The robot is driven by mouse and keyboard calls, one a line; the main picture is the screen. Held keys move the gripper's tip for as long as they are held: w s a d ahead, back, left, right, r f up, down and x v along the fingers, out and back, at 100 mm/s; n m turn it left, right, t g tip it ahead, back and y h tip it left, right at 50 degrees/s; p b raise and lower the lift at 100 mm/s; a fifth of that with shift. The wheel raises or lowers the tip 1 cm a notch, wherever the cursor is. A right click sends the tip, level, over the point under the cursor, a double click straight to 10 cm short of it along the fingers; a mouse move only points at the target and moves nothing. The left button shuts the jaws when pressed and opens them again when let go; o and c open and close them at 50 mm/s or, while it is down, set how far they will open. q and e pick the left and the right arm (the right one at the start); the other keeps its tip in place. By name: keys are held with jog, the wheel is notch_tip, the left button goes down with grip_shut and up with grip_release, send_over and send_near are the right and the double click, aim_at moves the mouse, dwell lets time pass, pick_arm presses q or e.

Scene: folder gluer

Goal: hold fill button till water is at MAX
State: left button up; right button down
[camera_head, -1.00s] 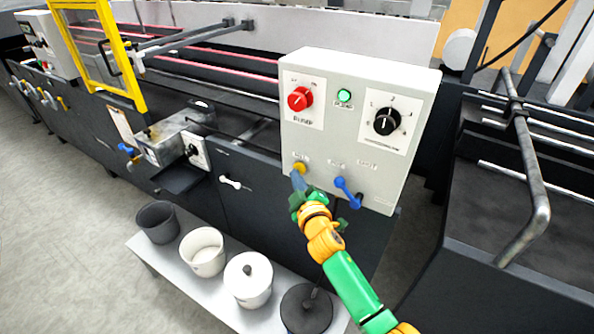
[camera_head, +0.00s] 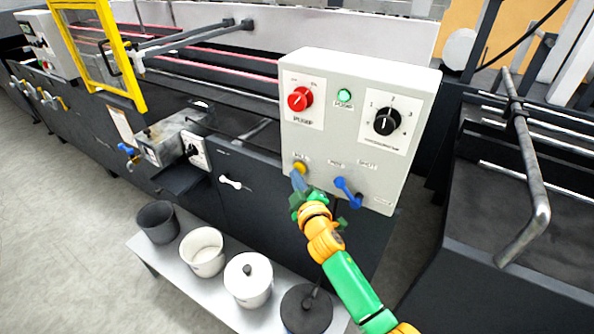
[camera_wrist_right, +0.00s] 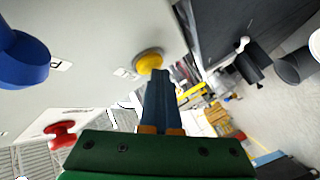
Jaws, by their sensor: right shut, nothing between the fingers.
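The yellow button (camera_head: 300,168) sits at the lower left of the grey control box (camera_head: 362,85); its label is too small to read surely. My right gripper (camera_head: 297,177) is shut and empty, with its blue fingertips at the button. In the right wrist view the yellow button (camera_wrist_right: 148,61) shows just beyond the fingertips (camera_wrist_right: 157,75); I cannot tell whether they touch or press it. No water level or MAX mark can be made out. My left gripper is not in view.
The blue lever (camera_head: 347,190) is close to the right of my gripper. The box also has a red knob (camera_head: 300,98), a lit green lamp (camera_head: 344,96) and a black dial (camera_head: 387,121). Pots, such as a white one (camera_head: 203,252), stand on a low bench below.

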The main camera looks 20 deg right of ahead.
jog(key=shift+s+a, duration=0.55)
jog(key=shift+a, duration=0.15)
jog(key=s+a, duration=0.1)
jog(key=a, duration=0.1)
jog(key=s+a, duration=0.2)
dwell(0.5)
